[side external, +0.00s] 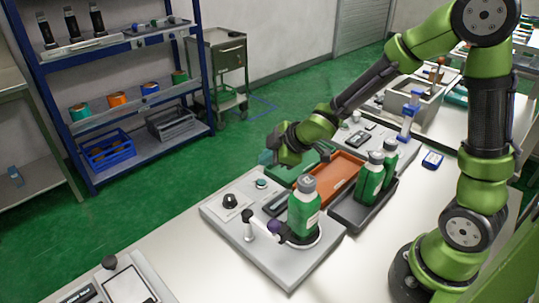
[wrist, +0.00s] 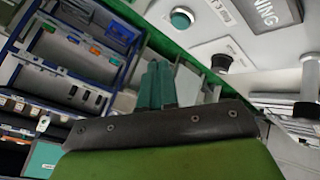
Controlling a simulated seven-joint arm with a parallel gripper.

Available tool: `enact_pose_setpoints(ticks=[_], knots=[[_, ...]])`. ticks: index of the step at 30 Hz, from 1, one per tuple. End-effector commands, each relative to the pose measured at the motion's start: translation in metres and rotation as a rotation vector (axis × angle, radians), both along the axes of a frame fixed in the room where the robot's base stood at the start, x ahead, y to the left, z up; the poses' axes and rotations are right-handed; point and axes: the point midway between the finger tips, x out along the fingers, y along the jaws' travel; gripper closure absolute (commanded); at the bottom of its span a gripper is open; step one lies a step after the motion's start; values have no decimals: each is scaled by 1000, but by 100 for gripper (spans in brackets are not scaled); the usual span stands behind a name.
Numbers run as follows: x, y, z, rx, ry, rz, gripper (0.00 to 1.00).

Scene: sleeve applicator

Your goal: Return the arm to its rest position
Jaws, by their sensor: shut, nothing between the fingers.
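My gripper (side external: 268,157) is in the air behind the grey applicator station in the side view, with its arm bent above the bench. In the wrist view its teal fingers (wrist: 158,84) are together with nothing between them. A green bottle with a grey cap (side external: 303,212) stands upright on the round seat of the grey applicator station (side external: 290,272), apart from my gripper. The station carries a black knob (side external: 230,200), a teal button (side external: 261,184) and a small lever (side external: 248,225). The button also shows in the wrist view (wrist: 181,18).
Two more green bottles (side external: 370,182) stand in a dark tray (side external: 349,213) right of the station. A blue shelf rack (side external: 150,95) stands across the green floor. The bench front is mostly clear.

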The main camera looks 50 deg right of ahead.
Motion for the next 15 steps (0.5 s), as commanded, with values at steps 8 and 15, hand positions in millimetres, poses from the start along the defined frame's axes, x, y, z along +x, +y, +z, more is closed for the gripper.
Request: enact_pose_setpoints(ticks=[8, 15], knots=[[-66, -34, 22, 200, 225, -499, 100], [-141, -29, 78, 507, 320, -882, 100]])
